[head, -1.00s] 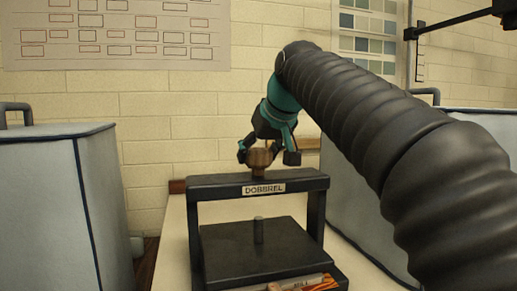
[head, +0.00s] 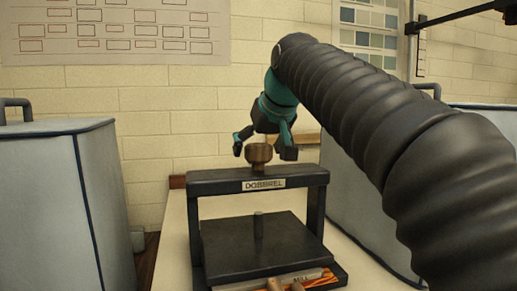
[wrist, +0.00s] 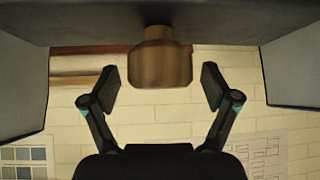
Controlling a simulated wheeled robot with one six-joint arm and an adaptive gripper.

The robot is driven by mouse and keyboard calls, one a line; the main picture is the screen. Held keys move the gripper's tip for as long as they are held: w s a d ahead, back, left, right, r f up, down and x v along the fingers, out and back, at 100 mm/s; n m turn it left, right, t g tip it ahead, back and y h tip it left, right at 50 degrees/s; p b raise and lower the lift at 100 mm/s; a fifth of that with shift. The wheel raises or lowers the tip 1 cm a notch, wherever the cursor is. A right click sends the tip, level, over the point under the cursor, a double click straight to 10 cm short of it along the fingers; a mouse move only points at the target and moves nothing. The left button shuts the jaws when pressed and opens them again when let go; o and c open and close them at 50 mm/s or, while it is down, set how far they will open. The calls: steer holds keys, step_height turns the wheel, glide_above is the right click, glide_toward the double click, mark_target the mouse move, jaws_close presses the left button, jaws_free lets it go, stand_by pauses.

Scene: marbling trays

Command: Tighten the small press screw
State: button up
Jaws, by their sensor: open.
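The small press (head: 206,187) is a black frame with a "DOBBREL" label on its top bar. Its screw has a brown knob (head: 259,153) standing above the bar, and the screw's lower end (head: 258,226) shows over the black plate. My gripper (head: 264,152) is above the bar at the knob, its fingers apart. In the wrist view the brown knob (wrist: 160,68) lies between the two open fingers (wrist: 162,86), with a gap on each side and no contact visible.
Grey-blue covered boxes stand at the left (head: 55,200) and right (head: 350,195) of the pale table (head: 172,240). Orange and brown items (head: 290,284) lie at the press's front edge. A brick wall is behind.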

steer(key=v, duration=1.1)
steer(key=shift+s+r, duration=0.2)
steer(key=shift+r, duration=0.05)
steer(key=shift+d, duration=0.15)
stand_by(0.5)
